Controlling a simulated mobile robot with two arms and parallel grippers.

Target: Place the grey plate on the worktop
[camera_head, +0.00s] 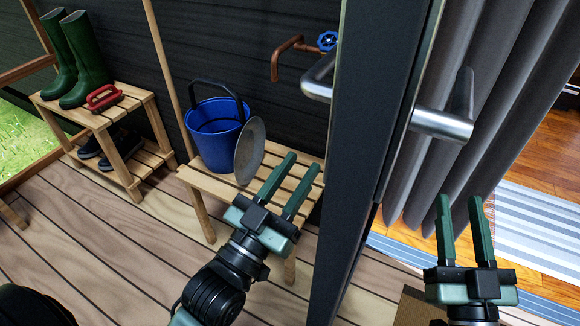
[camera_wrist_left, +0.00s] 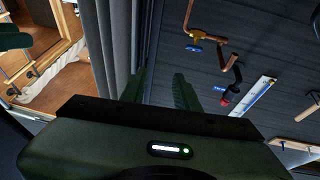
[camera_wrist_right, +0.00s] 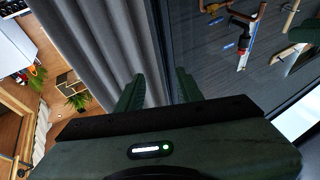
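The grey plate (camera_head: 249,150) stands on edge, tilted, on the slatted wooden bench (camera_head: 203,179), at the right side of the blue bucket (camera_head: 211,150). It seems to lean on the bucket. My left gripper (camera_head: 304,162) is open and empty over the bench, just right of the plate, with no plate between its fingers. In the left wrist view its fingers (camera_wrist_left: 158,84) are apart and the plate does not show. My right gripper (camera_head: 460,200) is open and empty at the right, in front of the curtain; its fingers (camera_wrist_right: 157,82) are apart. I cannot make out a worktop.
A dark door frame (camera_head: 362,150) with a metal handle (camera_head: 442,123) stands between my grippers. A grey curtain (camera_head: 495,90) hangs right of it. A wooden rack (camera_head: 117,117) with green boots (camera_head: 88,62) stands left. A copper pipe (camera_head: 277,62) is on the wall.

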